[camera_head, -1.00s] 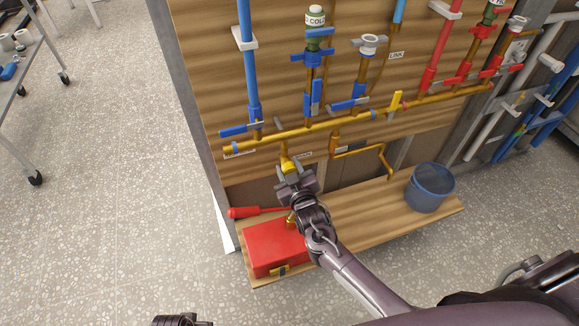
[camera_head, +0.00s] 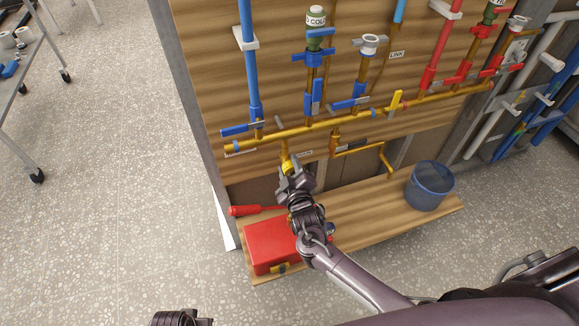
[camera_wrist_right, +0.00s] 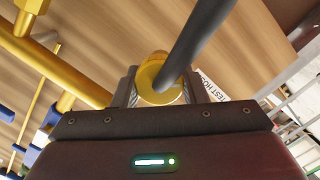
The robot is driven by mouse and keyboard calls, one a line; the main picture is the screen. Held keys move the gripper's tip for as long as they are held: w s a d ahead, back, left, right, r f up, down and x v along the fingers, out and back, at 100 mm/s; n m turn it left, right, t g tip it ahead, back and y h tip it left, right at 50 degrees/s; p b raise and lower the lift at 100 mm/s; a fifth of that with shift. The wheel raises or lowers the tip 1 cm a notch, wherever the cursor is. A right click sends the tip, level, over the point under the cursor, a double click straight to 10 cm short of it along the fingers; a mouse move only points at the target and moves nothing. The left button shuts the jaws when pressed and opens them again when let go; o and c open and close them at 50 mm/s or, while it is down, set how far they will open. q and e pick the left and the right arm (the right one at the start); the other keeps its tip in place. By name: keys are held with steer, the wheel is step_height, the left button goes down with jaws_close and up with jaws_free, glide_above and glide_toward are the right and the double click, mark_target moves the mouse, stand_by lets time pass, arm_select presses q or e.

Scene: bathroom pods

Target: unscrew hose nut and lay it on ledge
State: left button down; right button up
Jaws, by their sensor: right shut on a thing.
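The yellow hose nut (camera_wrist_right: 158,76) sits between the fingers of my right gripper (camera_wrist_right: 157,90) in the right wrist view. A dark grey hose (camera_wrist_right: 192,42) crosses in front of it and runs up and right. In the head view my right gripper (camera_head: 291,174) is shut at the lower end of the yellow outlet (camera_head: 286,155) below the brass pipe. The nut is mostly covered there, and I cannot tell whether its thread is still engaged. The wooden ledge (camera_head: 350,209) runs below the panel.
A red toolbox (camera_head: 268,246) stands at the ledge's left end, near my right forearm. A red-handled tool (camera_head: 245,210) lies behind it. A blue bucket (camera_head: 429,187) stands at the right end. The ledge between forearm and bucket is clear. Brass pipework (camera_head: 330,124) runs above.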

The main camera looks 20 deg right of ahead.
steer(key=shift+n, duration=0.5)
steer(key=n, duration=0.2)
steer(key=shift+n+h, duration=0.3)
steer(key=shift+n+t, duration=0.3)
steer(key=n, duration=0.3)
steer(key=shift+a, duration=0.1)
steer(key=o, duration=0.9)
steer(key=shift+f, duration=0.1)
